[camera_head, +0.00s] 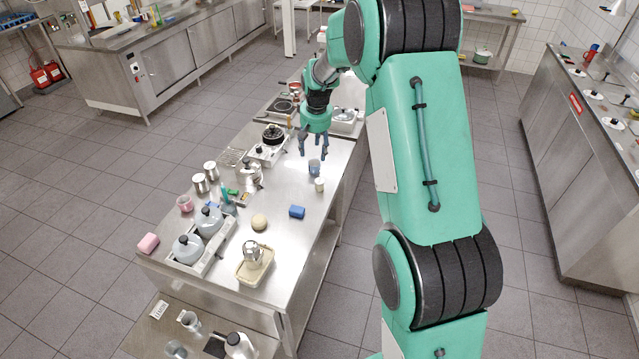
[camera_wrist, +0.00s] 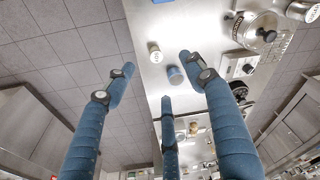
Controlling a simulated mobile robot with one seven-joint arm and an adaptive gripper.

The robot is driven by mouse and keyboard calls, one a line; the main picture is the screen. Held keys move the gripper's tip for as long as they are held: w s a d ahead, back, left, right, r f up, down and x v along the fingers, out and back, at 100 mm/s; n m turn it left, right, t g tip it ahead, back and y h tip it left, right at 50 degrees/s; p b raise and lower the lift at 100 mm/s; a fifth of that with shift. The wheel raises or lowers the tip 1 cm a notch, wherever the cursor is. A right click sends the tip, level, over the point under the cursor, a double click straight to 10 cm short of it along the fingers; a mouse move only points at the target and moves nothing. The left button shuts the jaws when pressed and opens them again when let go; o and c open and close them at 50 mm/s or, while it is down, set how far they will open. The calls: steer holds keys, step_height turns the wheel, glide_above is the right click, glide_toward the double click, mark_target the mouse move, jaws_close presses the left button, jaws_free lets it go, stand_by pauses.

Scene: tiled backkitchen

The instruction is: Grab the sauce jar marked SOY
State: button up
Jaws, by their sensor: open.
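My gripper (camera_head: 314,153) has three blue fingers, spread apart and empty, pointing down above the steel table (camera_head: 275,270). Just below it stands a small blue cup or jar (camera_head: 314,167), with a cream jar (camera_head: 319,185) beside it. In the wrist view, the blue one (camera_wrist: 175,76) lies between the spread fingers (camera_wrist: 160,77), and the cream jar (camera_wrist: 154,47) is just beyond it. I see a band on the cream jar, but no lettering is readable, so I cannot tell which item is marked SOY. The fingers appear to touch neither.
The table's right edge is close.

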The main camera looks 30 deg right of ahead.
steer(key=w+d+f+p, duration=0.1)
steer(key=w+d+f, duration=0.1)
steer(key=f, duration=0.3)
steer(key=w+d+f+p, duration=0.1)
steer(key=w+d+f, duration=0.1)
steer(key=f, duration=0.4)
steer(key=shift+w+d+g, duration=0.3)
steer(key=shift+d, duration=0.25)
glide_above(320, 181)
steer(key=f, duration=0.4)
steer(key=s+f, duration=0.1)
steer(key=f, duration=0.1)
steer(key=shift+a+f, duration=0.1)
steer(key=shift+f, duration=0.3)
steer(key=shift+w+f, duration=0.2)
steer(key=shift+f, duration=0.65)
steer(key=shift+f+p, duration=0.2)
steer(key=shift+p, duration=0.15)
steer(key=shift+w+f+p, duration=0.2)
steer(key=shift+f, duration=1)
steer(key=shift+w+f+p, duration=0.2)
steer(key=shift+f, duration=0.95)
